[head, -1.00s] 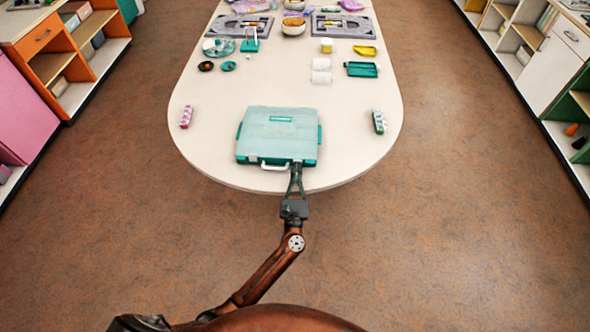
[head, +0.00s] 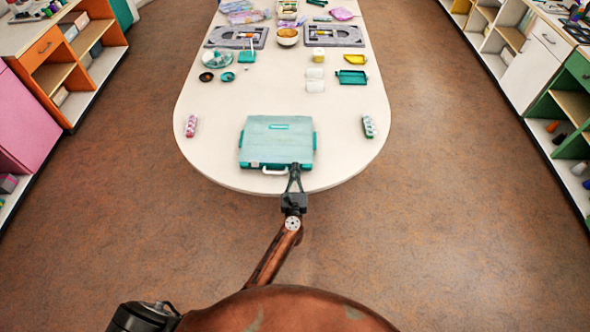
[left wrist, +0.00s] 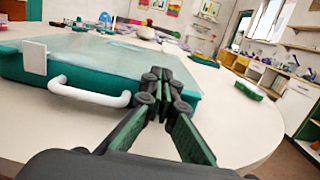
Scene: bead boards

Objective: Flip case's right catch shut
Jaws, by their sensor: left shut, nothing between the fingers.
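The teal case (head: 277,133) lies with its lid down near the front end of the table. Its white handle (left wrist: 92,95) is at the front, with a white catch (left wrist: 35,57) to the left of it in the left wrist view. My left gripper (head: 295,167) is at the case's front edge, right of the handle. In the left wrist view its fingertips (left wrist: 167,82) are shut with nothing between them, against or very near the front face. The fingers cover the spot where the right catch would sit, so its state is hidden. My right gripper is not in view.
A pink block (head: 191,126) lies left of the case and a green-and-white block (head: 369,127) lies right of it. Cups, small trays and grey boards (head: 334,36) are farther back.

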